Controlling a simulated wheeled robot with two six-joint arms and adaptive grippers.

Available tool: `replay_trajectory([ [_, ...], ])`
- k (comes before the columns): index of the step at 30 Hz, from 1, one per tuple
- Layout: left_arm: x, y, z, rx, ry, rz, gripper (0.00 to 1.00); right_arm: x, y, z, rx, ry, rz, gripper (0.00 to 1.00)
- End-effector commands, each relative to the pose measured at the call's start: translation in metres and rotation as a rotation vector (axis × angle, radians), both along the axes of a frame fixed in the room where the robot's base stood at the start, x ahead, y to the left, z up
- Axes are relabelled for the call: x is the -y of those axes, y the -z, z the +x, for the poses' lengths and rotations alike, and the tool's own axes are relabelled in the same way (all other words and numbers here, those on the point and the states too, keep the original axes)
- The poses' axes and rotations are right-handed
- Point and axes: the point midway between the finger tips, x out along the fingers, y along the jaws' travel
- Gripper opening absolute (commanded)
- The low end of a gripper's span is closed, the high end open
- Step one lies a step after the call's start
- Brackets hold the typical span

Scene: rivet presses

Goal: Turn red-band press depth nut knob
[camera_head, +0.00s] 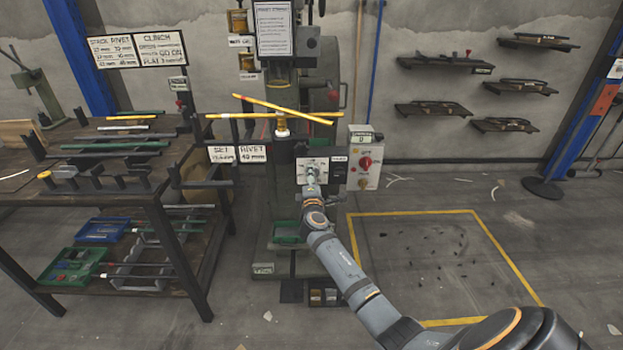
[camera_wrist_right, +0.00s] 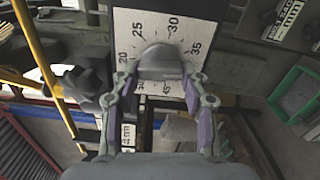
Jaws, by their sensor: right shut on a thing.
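The press (camera_head: 282,90) stands at the middle of the head view. A pale dial plate (camera_head: 322,166) is on its front. In the right wrist view the dial plate (camera_wrist_right: 150,20) carries numbers, with 20, 25, 30 and 35 readable around a rounded grey knob (camera_wrist_right: 160,60). My right gripper (camera_wrist_right: 160,78) is shut on the knob, one finger on each side. In the head view my right gripper (camera_head: 311,178) covers most of the knob. I cannot make out a red band on this press. My left gripper is not in view.
A control box (camera_head: 365,160) with a red knob is right of the dial. Yellow bars (camera_head: 285,110) cross the press above it. A workbench (camera_head: 100,185) with rods and trays stands left. The yellow-outlined floor area (camera_head: 395,213) on the right holds only small scraps.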

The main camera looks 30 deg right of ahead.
Motion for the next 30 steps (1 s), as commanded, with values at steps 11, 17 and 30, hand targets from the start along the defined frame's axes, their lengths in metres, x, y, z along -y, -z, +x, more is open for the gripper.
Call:
replay_trajectory([
  [11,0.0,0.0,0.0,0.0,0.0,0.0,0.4,0.0,0.001,0.0,-0.001,0.0,0.002,0.68],
  [17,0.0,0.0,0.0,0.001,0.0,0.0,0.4,0.0,0.001,0.0,0.0,0.0,0.001,0.68],
  [30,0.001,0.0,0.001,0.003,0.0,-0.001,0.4,-0.037,0.002,-0.06,-0.001,-0.002,0.005,0.68],
])
